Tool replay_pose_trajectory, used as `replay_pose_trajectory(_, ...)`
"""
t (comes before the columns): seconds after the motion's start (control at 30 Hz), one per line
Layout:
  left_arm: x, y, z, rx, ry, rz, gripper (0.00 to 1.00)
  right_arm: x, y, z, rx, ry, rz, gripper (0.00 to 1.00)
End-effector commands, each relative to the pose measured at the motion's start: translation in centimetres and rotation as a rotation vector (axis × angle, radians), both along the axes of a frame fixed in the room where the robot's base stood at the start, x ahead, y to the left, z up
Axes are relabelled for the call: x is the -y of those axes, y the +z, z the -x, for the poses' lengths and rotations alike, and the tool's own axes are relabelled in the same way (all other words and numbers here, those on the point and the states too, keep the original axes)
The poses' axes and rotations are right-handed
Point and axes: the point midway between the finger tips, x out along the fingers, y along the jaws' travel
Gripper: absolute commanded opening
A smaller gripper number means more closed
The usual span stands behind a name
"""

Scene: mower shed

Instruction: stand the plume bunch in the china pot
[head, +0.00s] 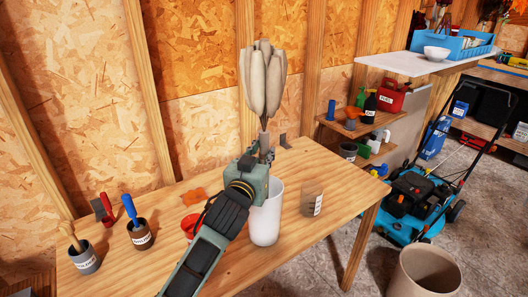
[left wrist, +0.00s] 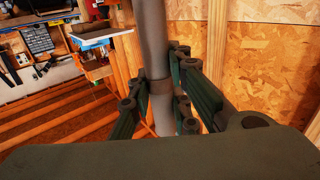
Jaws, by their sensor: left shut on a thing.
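The plume bunch (head: 263,80) is a cluster of pale beige-grey plumes on a thin stem, held upright, heads up. My left gripper (head: 265,152) is shut on its stem. In the left wrist view, the fingers of the gripper (left wrist: 160,98) close around the grey stem (left wrist: 153,42). The china pot (head: 266,218), a tall white vessel, stands on the table below the gripper. My gripper and arm hide part of its rim and left side. The stem's lower end is hidden in the head view, so I cannot tell whether it is inside the pot. My right gripper is not in view.
On the wooden table (head: 335,205), a labelled grey-brown cup (head: 312,201) stands right of the pot. Labelled tins (head: 141,236) with tools stand at the left. A red item (head: 189,224) is partly behind my arm. A blue mower (head: 412,205) and beige bin (head: 425,272) are on the floor.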

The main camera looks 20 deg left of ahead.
Motion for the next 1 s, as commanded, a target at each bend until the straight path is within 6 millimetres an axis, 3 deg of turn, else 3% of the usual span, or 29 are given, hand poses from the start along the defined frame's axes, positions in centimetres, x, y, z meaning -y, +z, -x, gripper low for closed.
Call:
replay_pose_trajectory(0.4, 0.0, -3.4, 0.0, 0.000, -0.001, 0.000, 0.00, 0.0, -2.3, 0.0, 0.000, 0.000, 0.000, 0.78)
replay_pose_trajectory(0.97, 0.0, -4.1, 0.0, 0.000, 0.000, 0.000, 0.00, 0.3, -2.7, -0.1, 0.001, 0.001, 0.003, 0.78)
replay_pose_trajectory(1.0, 0.0, -4.1, 0.0, 0.000, 0.000, 0.000, 0.20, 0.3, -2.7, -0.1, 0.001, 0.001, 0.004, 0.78)
